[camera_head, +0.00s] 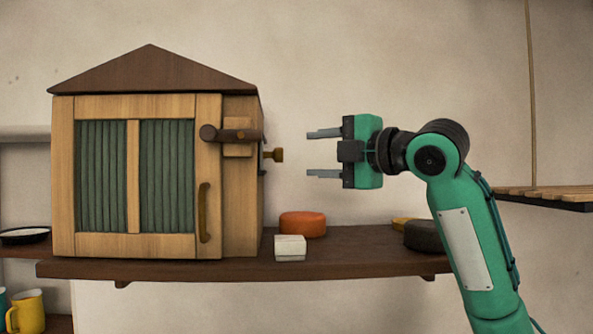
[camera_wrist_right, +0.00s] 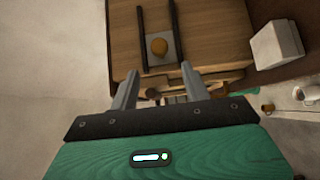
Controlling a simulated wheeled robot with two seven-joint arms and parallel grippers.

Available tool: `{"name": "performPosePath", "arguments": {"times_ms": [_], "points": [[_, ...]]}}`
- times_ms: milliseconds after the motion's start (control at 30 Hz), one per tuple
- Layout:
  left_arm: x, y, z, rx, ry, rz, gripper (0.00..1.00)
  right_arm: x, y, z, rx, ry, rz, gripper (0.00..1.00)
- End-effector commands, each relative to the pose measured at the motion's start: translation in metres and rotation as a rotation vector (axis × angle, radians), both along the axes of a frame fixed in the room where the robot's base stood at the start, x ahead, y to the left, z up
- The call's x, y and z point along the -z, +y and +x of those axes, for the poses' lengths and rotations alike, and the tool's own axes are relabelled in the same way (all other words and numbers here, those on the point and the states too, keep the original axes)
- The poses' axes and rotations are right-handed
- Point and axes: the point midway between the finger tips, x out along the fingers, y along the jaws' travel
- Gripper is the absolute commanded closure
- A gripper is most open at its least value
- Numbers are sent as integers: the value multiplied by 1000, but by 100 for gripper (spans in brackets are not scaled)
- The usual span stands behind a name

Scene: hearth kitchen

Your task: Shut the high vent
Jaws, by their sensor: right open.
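A wooden cabinet (camera_head: 230,200) with a dark peaked roof stands on the shelf. A brown knob (camera_head: 273,155) sticks out of its right side. In the right wrist view the knob (camera_wrist_right: 159,46) sits on a grey plate (camera_wrist_right: 163,62) between two dark rails, which I take to be the vent. I cannot tell how far the vent is open. My right gripper (camera_head: 325,153) is open and empty, to the right of the knob and level with it, with a gap between. Its fingertips (camera_wrist_right: 158,74) also show in the wrist view, either side of the knob's line. My left gripper is not in view.
The cabinet's front door has a dark latch (camera_head: 225,134) and a curved handle (camera_head: 205,212). A white box (camera_head: 290,248), an orange round block (camera_head: 302,224) and a dark round block (camera_head: 423,236) sit on the shelf (camera_head: 350,255). A slatted rack (camera_head: 550,194) is at right.

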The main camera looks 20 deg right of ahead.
Motion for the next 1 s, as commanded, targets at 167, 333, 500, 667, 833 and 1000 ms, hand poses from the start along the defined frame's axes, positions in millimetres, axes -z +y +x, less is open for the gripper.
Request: {"name": "performPosePath", "arguments": {"times_ms": [167,333,500,667,833,1000], "points": [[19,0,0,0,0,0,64,3,-17,-30,2,-2,-1,52],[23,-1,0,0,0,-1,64,1,-24,-44,1,0,-1,52],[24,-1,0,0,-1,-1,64,0,-25,-47,-1,2,-1,52],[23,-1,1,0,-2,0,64,0,-25,-47,-1,2,-1,52],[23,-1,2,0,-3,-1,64,0,-25,-47,-1,2,-1,52],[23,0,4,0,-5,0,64,0,-25,-47,0,1,0,52]]}}
